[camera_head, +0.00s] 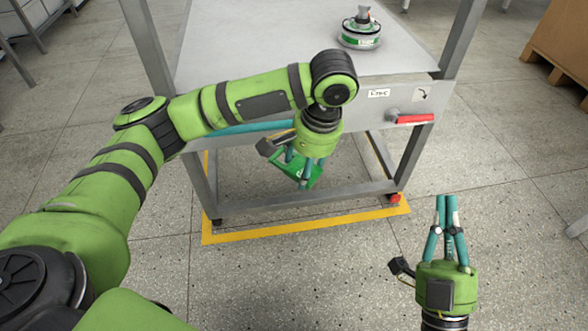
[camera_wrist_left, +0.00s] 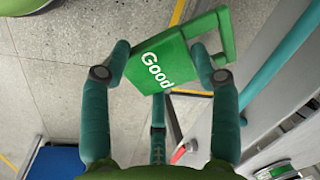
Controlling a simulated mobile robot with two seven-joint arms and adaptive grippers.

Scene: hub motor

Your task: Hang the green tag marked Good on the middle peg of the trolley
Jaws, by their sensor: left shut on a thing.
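The green tag (camera_wrist_left: 178,62), with "Good" in white letters, is held between the fingers of my left gripper (camera_wrist_left: 163,68). In the head view the tag (camera_head: 284,176) hangs tilted under my left gripper (camera_head: 300,172), in front of the trolley's lower part and above the floor. The grey trolley (camera_head: 230,75) stands ahead, with a teal bar (camera_head: 240,128) along its front edge. I cannot make out the middle peg in either view. My right gripper (camera_head: 447,205) is away from the trolley, over the floor at the lower right, with its teal fingers close together and nothing seen between them.
A green and silver hub motor (camera_head: 360,32) sits on the trolley top. A red handle (camera_head: 414,119) sticks out at the trolley's front right, near a white label (camera_head: 379,93). Yellow tape (camera_head: 300,225) marks the floor around the trolley. A wooden crate (camera_head: 562,40) stands far right.

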